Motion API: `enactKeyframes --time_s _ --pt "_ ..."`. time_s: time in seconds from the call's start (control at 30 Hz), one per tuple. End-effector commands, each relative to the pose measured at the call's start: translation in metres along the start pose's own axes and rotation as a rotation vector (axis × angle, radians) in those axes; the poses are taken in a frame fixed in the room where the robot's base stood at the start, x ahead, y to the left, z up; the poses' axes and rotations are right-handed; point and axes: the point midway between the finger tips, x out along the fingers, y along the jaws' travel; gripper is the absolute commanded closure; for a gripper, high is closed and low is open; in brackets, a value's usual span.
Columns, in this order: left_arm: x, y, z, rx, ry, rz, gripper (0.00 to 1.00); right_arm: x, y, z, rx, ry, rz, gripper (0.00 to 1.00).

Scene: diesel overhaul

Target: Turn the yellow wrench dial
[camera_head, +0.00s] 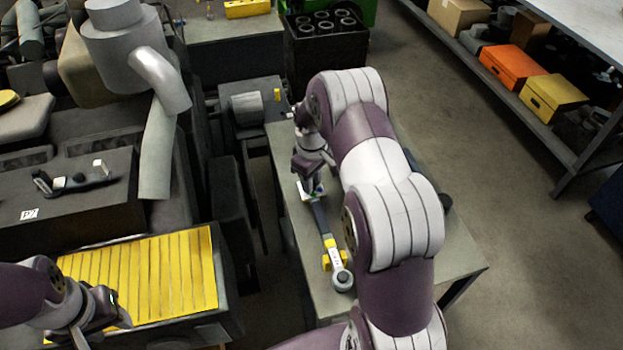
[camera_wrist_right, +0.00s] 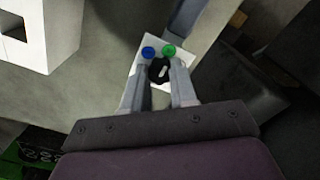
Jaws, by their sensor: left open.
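The wrench (camera_head: 321,222) lies along the grey table, with a dark handle, yellow parts and a round grey head at the near end. Its far end is under my right gripper (camera_head: 312,188), which points down there. In the right wrist view a white panel carries a blue button, a green button and a black dial (camera_wrist_right: 159,70) with a pale mark. The fingers of my right gripper (camera_wrist_right: 160,80) stand apart on either side of the dial; I cannot tell whether they touch it. My left gripper (camera_head: 102,322) is open and empty at the lower left, over the yellow ribbed panel.
The yellow ribbed panel (camera_head: 175,270) and a dark engine block (camera_head: 80,210) fill the left. The grey table (camera_head: 455,262) has free room right of my right arm. A shelf (camera_head: 540,135) with boxes stands at the upper right, with clear floor between.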

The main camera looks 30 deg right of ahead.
Motion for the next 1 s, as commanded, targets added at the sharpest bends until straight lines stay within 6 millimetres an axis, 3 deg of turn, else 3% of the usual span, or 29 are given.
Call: enactKeyframes --time_s 0.47,1.0 --pt "-0.0008 0.0000 -0.0001 0.000 0.000 0.000 0.57 -0.0006 0.0000 -0.0002 0.109 0.000 0.000 1.00" --pt "-0.0031 0.0000 -0.0004 0.000 0.000 0.000 0.57 -0.0013 -0.0001 -0.0010 0.593 0.002 0.001 1.00"
